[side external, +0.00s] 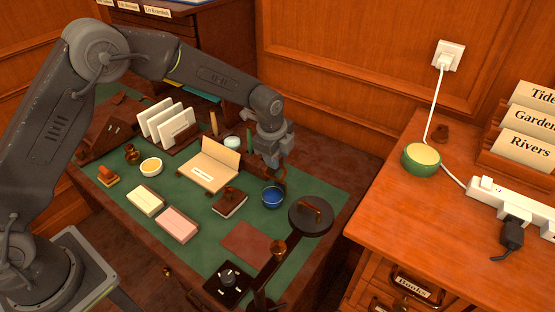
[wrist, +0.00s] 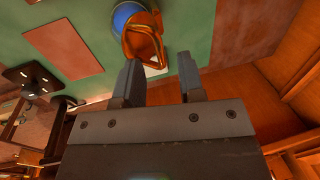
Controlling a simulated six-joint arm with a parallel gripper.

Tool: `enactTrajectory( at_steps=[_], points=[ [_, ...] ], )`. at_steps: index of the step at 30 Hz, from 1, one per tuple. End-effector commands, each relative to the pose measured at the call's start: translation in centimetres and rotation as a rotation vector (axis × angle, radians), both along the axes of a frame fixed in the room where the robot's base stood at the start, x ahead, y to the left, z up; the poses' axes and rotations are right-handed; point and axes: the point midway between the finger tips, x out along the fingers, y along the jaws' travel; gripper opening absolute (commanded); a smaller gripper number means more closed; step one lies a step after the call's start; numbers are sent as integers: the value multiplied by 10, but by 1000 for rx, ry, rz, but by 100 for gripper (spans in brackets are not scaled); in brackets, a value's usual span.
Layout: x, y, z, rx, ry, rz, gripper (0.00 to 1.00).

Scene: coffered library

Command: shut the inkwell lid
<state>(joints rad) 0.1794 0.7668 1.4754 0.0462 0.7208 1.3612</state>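The inkwell (side external: 273,198) is a small round pot with blue inside, on the green desk mat. Its blue part shows at the top of the wrist view (wrist: 127,14). The brass-coloured lid (wrist: 143,38) stands open at the inkwell's edge; in the side view it is small and dark, partly lost against my gripper. My gripper (side external: 274,166) is just behind the inkwell on the lid side. In the wrist view the two fingers of my gripper (wrist: 160,68) are apart with nothing held between them, and the lid is just beyond their tips. I cannot tell whether they touch it.
A dark red notebook (side external: 230,203) and an open cream folder (side external: 209,168) lie left of the inkwell. A desk lamp (side external: 311,215) stands in front of it at the right. A reddish-brown sheet (side external: 250,243) lies nearer the front. The desk's right edge is close to the inkwell.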

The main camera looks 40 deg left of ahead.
Motion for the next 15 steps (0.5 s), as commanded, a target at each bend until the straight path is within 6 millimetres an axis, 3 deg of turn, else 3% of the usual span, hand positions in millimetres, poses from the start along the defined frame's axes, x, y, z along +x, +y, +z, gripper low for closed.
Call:
enactTrajectory(
  at_steps=[6,15],
  points=[
    [3,0,-18,0,-1,1,36],
    [4,0,-20,-1,-1,1,36]
  ],
)
